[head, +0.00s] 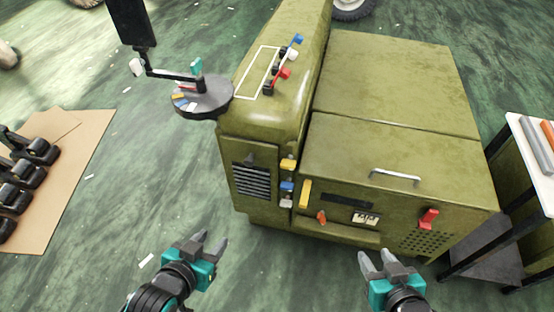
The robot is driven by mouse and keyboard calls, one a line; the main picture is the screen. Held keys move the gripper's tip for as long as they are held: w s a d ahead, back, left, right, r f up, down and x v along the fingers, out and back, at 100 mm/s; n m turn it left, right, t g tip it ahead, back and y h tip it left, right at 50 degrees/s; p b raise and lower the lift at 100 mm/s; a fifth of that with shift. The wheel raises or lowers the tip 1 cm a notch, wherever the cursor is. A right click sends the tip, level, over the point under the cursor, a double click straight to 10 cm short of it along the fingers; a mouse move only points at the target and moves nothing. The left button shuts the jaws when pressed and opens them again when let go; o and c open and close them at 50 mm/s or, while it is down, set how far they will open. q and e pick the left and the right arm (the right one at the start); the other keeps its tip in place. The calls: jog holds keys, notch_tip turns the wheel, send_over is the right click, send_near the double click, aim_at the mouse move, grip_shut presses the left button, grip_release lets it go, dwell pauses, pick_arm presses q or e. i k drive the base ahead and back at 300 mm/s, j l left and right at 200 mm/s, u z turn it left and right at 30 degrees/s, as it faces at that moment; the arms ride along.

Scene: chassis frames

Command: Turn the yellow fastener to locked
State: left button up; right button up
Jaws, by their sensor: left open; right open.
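Two yellow parts show on the olive-green machine (390,90). One is a small yellow piece (288,164) at the top of a column on the narrow front strip, above a blue piece (287,186) and a white piece (286,202). The other is an upright yellow bar (304,193) at the left edge of the front panel. I cannot tell which is the fastener, nor its locked position. My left gripper (208,239) is open and empty, low and left of both. My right gripper (379,255) is open and empty, low and right of both.
The front panel also carries an orange knob (321,217), a red handle (429,218) and a metal grab bar (394,178). Coloured levers (285,73) stand on top. A round tray (205,103) juts out left. A table (534,165) stands right. The floor before the machine is mostly clear.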

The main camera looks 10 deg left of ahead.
aim_at(289, 164)
jog(key=i+j+z, duration=0.1)
jog(key=j, duration=0.45)
jog(key=i+j+z, duration=0.1)
jog(key=j, duration=0.45)
jog(key=i+j+z, duration=0.1)
jog(key=j, duration=0.45)
jog(key=i+j+z, duration=0.1)
jog(key=j, duration=0.5)
